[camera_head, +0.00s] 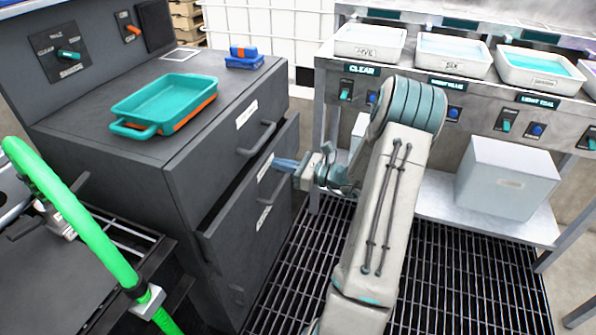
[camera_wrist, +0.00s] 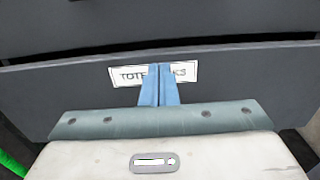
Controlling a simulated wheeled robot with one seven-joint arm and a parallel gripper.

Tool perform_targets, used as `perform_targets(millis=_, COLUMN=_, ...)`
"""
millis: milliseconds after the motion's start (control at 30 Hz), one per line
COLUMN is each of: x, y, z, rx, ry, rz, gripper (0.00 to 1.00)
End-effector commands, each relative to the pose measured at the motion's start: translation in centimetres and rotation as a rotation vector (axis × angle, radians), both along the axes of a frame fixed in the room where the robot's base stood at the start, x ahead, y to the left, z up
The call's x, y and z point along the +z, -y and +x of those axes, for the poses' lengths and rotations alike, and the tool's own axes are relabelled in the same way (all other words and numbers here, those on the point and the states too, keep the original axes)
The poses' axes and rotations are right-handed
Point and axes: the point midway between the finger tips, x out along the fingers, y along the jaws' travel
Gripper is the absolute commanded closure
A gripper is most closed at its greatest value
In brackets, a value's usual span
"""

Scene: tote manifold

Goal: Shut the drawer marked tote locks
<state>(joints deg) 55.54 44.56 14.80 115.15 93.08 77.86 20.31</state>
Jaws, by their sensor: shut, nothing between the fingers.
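The dark grey drawer marked tote locks (camera_wrist: 80,85) is the middle drawer of the grey cabinet (camera_head: 190,190). It stands out from the cabinet front, with a dark gap above its front panel. Its white label (camera_wrist: 183,75) shows in the wrist view, partly hidden behind my fingers. My gripper (camera_head: 277,163) is shut and empty, its blue fingertips at the drawer front by the label. In the wrist view, my fingers (camera_wrist: 160,85) point at the panel; I cannot tell whether they touch it. A drawer handle (camera_head: 272,180) shows just below my gripper.
A teal tray (camera_head: 165,100) and a blue block (camera_head: 244,58) lie on the cabinet top. The upper drawer (camera_head: 245,125) looks closed. A bench (camera_head: 430,75) with several white totes stands at the right. Dark floor grating (camera_head: 300,270) lies between. A green hose (camera_head: 75,215) is at the left.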

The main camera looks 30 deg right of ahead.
Motion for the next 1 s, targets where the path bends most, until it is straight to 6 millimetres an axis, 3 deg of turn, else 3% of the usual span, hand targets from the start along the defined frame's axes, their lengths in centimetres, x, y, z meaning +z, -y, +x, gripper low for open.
perform_targets(millis=200, x=0.0, y=-0.8, z=1.0, rx=0.0, ry=0.001, rz=-0.001, gripper=1.0)
perform_targets(millis=567, x=0.1, y=-1.0, z=1.2, rx=0.001, ry=0.001, rz=-0.001, gripper=1.0)
perform_targets(millis=867, x=0.1, y=-3.6, z=4.5, rx=0.003, ry=0.0, rz=-0.001, gripper=1.0)
perform_targets(millis=1000, x=0.1, y=-4.0, z=5.0, rx=0.003, ry=0.001, rz=-0.001, gripper=1.0)
